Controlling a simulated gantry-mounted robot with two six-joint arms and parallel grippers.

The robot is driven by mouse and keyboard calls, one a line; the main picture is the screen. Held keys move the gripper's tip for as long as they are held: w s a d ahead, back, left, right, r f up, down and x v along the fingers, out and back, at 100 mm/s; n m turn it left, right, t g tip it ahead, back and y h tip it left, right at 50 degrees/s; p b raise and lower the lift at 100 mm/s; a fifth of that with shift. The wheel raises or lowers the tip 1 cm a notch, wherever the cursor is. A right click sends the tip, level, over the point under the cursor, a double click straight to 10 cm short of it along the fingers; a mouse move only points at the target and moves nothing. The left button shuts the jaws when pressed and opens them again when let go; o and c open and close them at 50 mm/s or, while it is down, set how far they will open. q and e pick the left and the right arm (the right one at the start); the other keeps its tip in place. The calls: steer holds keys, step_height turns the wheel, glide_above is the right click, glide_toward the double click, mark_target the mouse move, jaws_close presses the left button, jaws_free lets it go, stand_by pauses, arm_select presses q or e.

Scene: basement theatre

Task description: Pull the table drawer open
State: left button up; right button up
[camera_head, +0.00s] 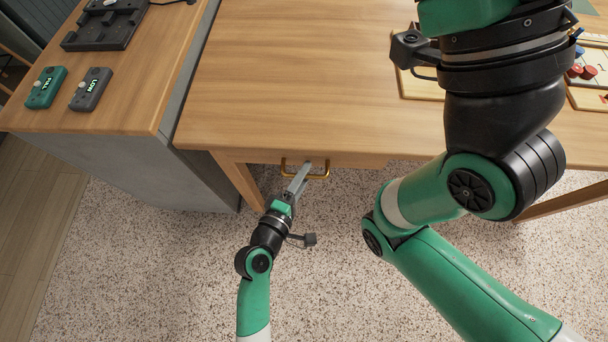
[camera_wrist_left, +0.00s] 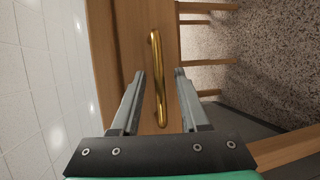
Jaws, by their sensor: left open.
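The wooden table (camera_head: 300,75) has a drawer front under its near edge, with a brass bar handle (camera_head: 318,176). The drawer front (camera_wrist_left: 133,38) also shows in the left wrist view, with the brass handle (camera_wrist_left: 158,70) running lengthwise between my fingers. My left gripper (camera_head: 304,168) is at the handle, its two fingers (camera_wrist_left: 160,72) apart, one on each side of the bar. I cannot tell whether either finger touches it. The drawer looks shut against the table frame. My right arm reaches over the table's right part; its gripper is outside the view.
A side counter (camera_head: 125,60) stands left of the table, with a green device (camera_head: 46,87), a grey device (camera_head: 91,89) and a black tray (camera_head: 103,25). Game boards with red pieces (camera_head: 587,71) lie at the table's right. Speckled floor (camera_head: 190,270) in front is clear.

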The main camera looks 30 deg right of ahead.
arm_select(q)
steer(key=shift+d, duration=0.15)
jaws_close()
stand_by(1.4)
